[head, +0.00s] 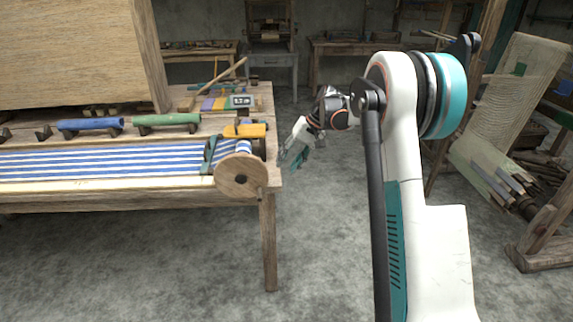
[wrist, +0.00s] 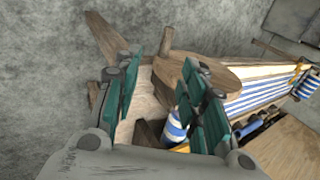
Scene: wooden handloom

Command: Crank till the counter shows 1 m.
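A round wooden crank disc (head: 240,174) sits at the right end of the loom's cloth roll. In the wrist view the disc (wrist: 208,72) lies beyond and partly behind my right finger, and a short wooden peg (wrist: 166,39) stands out near its edge. The counter (head: 241,100) is a small dark display on the table behind the roll; its digits are too small to read surely. My gripper (head: 291,156) is just right of the disc, apart from it. In the wrist view my gripper (wrist: 165,92) has its teal fingers spread, with nothing held between them.
Blue-and-white striped cloth (head: 105,160) runs to the roll. An orange block (head: 246,130) is behind the roll; blue (head: 90,124) and green (head: 167,119) rolls lie to the left. A table leg (head: 269,242) stands below. The floor right of the table is clear.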

